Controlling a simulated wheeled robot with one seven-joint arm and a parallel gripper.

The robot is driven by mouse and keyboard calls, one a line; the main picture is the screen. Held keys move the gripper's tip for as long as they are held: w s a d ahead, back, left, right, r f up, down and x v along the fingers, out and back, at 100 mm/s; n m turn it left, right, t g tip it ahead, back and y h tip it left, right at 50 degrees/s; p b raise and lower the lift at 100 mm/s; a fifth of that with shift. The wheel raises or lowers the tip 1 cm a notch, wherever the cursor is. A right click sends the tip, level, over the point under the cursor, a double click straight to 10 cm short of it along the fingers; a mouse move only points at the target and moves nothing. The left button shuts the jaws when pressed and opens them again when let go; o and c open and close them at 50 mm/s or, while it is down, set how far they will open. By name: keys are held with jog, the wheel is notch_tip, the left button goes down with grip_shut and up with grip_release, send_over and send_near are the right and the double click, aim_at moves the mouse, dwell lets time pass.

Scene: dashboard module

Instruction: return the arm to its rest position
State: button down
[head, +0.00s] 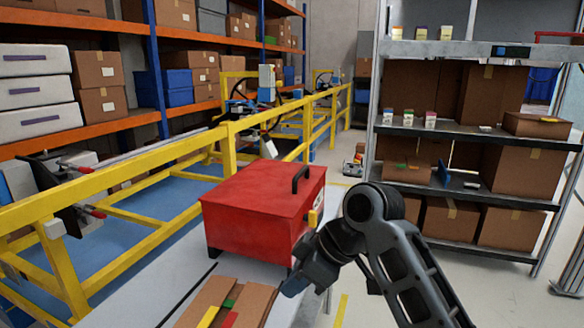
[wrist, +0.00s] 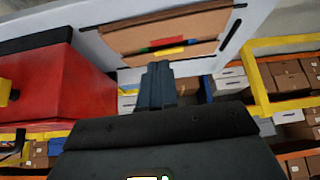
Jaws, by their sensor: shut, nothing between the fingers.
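My gripper (head: 294,288) is low in the middle of the head view, just right of the red case's lower right side. It is shut and empty; in the wrist view its closed dark fingers (wrist: 157,85) stand together with nothing between them. My dark arm bends from the gripper up to a rounded joint and down to the bottom edge. The red case (head: 255,215) with a black handle sits closed on the grey table (head: 150,300). It also shows at the left of the wrist view (wrist: 60,85). I cannot tell the exact gap between gripper and case.
A cardboard box (head: 257,300) with coloured strips lies at the table's front. A yellow rail (head: 150,170) runs behind the table. A metal shelf with boxes (head: 470,135) stands at the back right. Some floor between table and shelf is clear.

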jog(key=s+f+m+t+y, duration=0.1)
jog(key=s+f+m+t, duration=0.4)
jog(key=s+f, duration=0.55)
jog(key=s+d+f+m+t+h, duration=0.25)
jog(key=s+d+f+m, duration=0.4)
jog(key=s, duration=0.35)
jog(key=s+d+r+m+t+h, duration=0.25)
jog(key=s+d, duration=0.55)
jog(key=s, duration=0.5)
jog(key=s+d+r+t+h, duration=0.1)
jog(key=s+d+r, duration=0.2)
jog(key=s+r, duration=0.3)
jog(key=s+d+r+t+h, duration=0.1)
jog(key=s+d+r+t, duration=0.1)
jog(key=s+r, duration=0.3)
jog(key=shift+s+d+r+m+h, duration=0.3)
jog(key=shift+s+d+r+m, duration=0.1)
jog(key=shift+s+d, duration=0.3)
